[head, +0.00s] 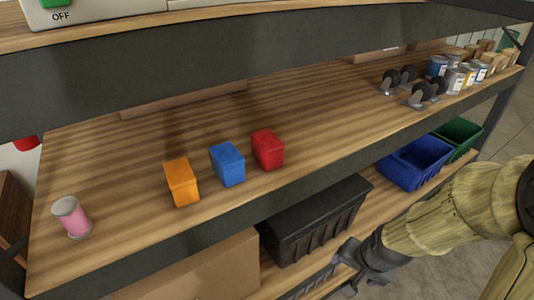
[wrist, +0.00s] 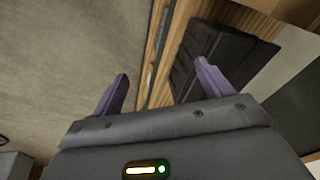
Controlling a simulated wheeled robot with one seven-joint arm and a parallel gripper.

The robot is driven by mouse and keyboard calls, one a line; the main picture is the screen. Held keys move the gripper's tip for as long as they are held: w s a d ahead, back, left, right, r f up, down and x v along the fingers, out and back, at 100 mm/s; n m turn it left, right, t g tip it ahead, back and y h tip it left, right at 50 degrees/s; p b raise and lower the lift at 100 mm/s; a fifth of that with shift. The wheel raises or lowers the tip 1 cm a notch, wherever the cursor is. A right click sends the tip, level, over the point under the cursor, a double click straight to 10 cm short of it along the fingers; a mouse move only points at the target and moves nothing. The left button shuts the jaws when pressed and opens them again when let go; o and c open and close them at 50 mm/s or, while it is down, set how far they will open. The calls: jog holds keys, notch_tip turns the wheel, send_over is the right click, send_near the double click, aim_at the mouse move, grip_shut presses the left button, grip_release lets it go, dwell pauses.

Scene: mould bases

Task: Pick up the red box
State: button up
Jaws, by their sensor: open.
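The red box (head: 268,149) stands upright on the wooden middle shelf (head: 330,115), at the right end of a row of three small boxes. It is just right of the blue box (head: 228,164). My gripper (head: 345,272) is in front of the shelving, lower than the red box and to its right. In the wrist view my gripper (wrist: 160,85) has its two purple fingers spread apart with nothing between them. The red box does not show in the wrist view.
A black crate (head: 314,220) sits on the lower shelf. The upper shelf (head: 240,65) overhangs. Casters (head: 420,93) and cans stand far right; shelf space between is clear.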

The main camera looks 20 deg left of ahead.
jog(key=w+a+f+m+t+y+b, duration=0.15)
jog(key=a+m+y+b, duration=0.25)
jog(key=a+m+y, duration=0.85)
jog(key=w+a+r+m+t+b, duration=0.1)
jog(key=r+m+t, duration=0.3)
jog(key=r, duration=0.5)
jog(key=w+a+r+m+t+h+b, duration=0.1)
jog(key=w+r+m+t, duration=0.2)
jog(key=r+m, duration=0.4)
notch_tip(320, 180, up, 3)
jog(key=shift+a+r+t, duration=0.15)
jog(key=shift+r+t, duration=0.05)
jog(key=shift+t, duration=0.45)
jog(key=shift+w+m, duration=0.1)
jog(key=shift+m, duration=0.15)
jog(key=w+a+p, duration=0.1)
jog(key=p, duration=0.1)
jog(key=w+a+p, duration=0.1)
jog(key=p, duration=0.1)
jog(key=shift+w+r, duration=0.35)
jog(key=shift+w, duration=0.05)
